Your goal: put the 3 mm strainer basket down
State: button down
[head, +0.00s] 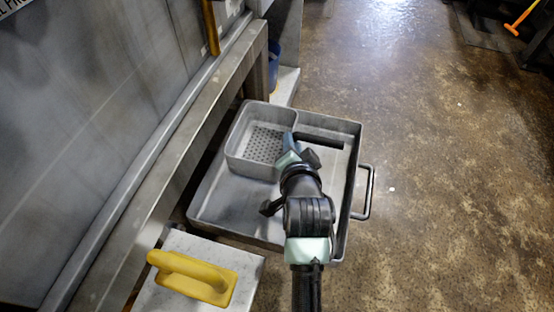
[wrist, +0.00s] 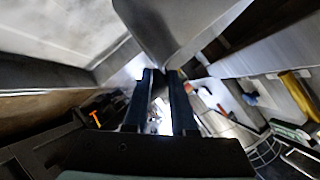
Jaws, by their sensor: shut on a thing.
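The strainer basket (head: 236,152) is a grey, square-sided box with a perforated floor. In the head view it is upright at the far left part of the large grey tray (head: 228,201). I cannot tell whether its base touches the tray floor. My gripper (head: 290,141) is at the basket's right side, shut on it. A black bar (head: 320,140) sticks out to the right there, probably the basket's handle. In the wrist view my gripper's two dark fingers (wrist: 166,80) point at grey metal surfaces; the gripped part is mostly hidden.
The tray has raised walls and a bar handle (head: 367,192) on its right. A yellow-handled float (head: 192,278) lies on a pale surface at the front left. The machine's frame (head: 165,165) borders the left. Blue object (head: 273,65) behind. Open floor (head: 450,170) lies right.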

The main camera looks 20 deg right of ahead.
jog(key=f+b, duration=0.1)
jog(key=f, duration=0.2)
jog(key=f+b, duration=0.1)
jog(key=f, duration=0.2)
jog(key=f+b, duration=0.2)
jog(key=f, duration=0.1)
jog(key=shift+s+d+f, duration=0.1)
jog(key=shift+s+f, duration=0.15)
jog(key=shift+r, duration=0.1)
jog(key=c, duration=0.7)
grip_release()
jog(key=shift+c, duration=0.2)
